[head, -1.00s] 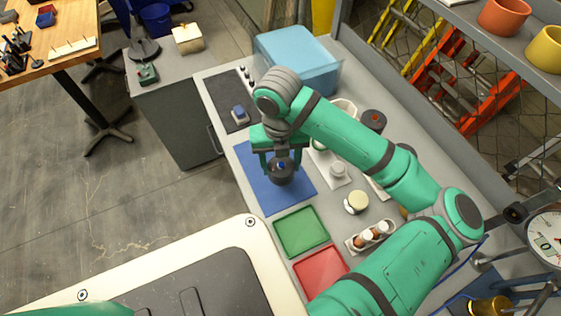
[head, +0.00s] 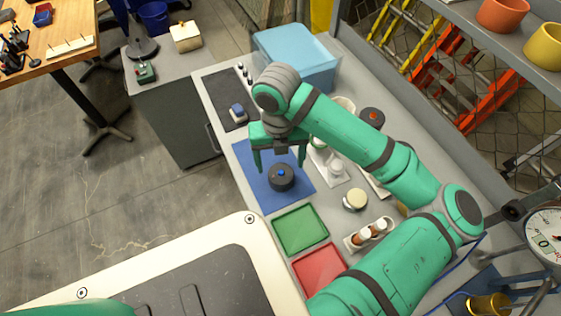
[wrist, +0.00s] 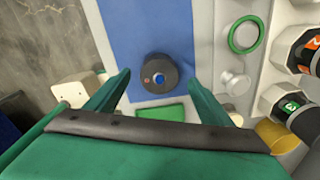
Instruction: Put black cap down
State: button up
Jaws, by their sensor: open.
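The black cap (head: 281,177), a dark round piece with a blue centre, rests on the blue mat (head: 257,193). In the wrist view the cap (wrist: 160,74) lies on the blue mat (wrist: 118,20), ahead of my fingertips and between their lines. My gripper (head: 280,168) is open and empty above the cap, with its fingers spread apart. In the wrist view its two green fingers (wrist: 160,78) stand to either side of the cap, clear of it.
A green tray (head: 300,230) and a red tray (head: 319,270) lie in front of the mat. White holders and a cream-topped jar (head: 355,199) stand to the right. A blue bin (head: 296,57) is at the back. A dark panel with a blue-topped block (head: 237,112) is behind the mat.

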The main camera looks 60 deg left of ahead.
aim_at(279, 170)
notch_tip(279, 170, up, 12)
jog(key=shift+s+a, duration=0.15)
jog(key=shift+s, duration=0.05)
jog(key=shift+w, duration=0.1)
dwell(0.7)
